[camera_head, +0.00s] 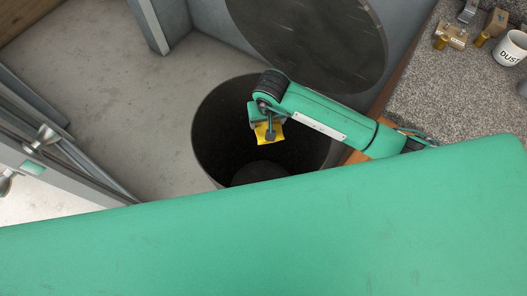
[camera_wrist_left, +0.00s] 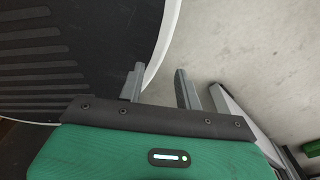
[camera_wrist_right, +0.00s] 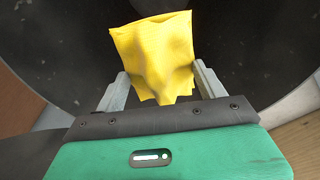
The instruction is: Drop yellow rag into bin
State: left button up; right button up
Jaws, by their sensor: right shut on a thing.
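The yellow rag (camera_head: 264,133) hangs from my right gripper (camera_head: 269,128), over the open mouth of the dark round bin (camera_head: 213,110). In the right wrist view the rag (camera_wrist_right: 155,55) is bunched between the two fingers of my right gripper (camera_wrist_right: 157,88), with the dark bin interior behind it. The gripper is shut on the rag. My left gripper (camera_wrist_left: 160,85) shows only in the left wrist view. Its fingers stand apart with nothing between them, so it is open and empty. The bin's floor is partly in shadow.
A large dark round lid (camera_head: 310,35) stands tilted behind the bin. A speckled counter (camera_head: 440,95) at right holds a white mug (camera_head: 510,48) and small brass-coloured items. Bare concrete floor (camera_head: 100,80) lies left of the bin.

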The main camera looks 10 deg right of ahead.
jog(key=o, duration=1)
pick_arm(q)
jog(key=shift+s+a, duration=0.15)
jog(key=shift+w+f, duration=0.1)
jog(key=shift+w, duration=0.1)
pick_arm(e)
jog(key=shift+r, duration=0.15)
jog(key=shift+r, duration=0.35)
pick_arm(q)
jog(key=shift+w+f+b, duration=0.15)
jog(key=shift+w+b, duration=0.75)
jog(key=shift+w, duration=0.3)
pick_arm(e)
jog(key=r, duration=0.4)
jog(key=s+r, duration=0.1)
jog(key=r, duration=0.3)
jog(key=s+r, duration=0.1)
jog(key=r, duration=0.3)
jog(key=shift+r, duration=0.35)
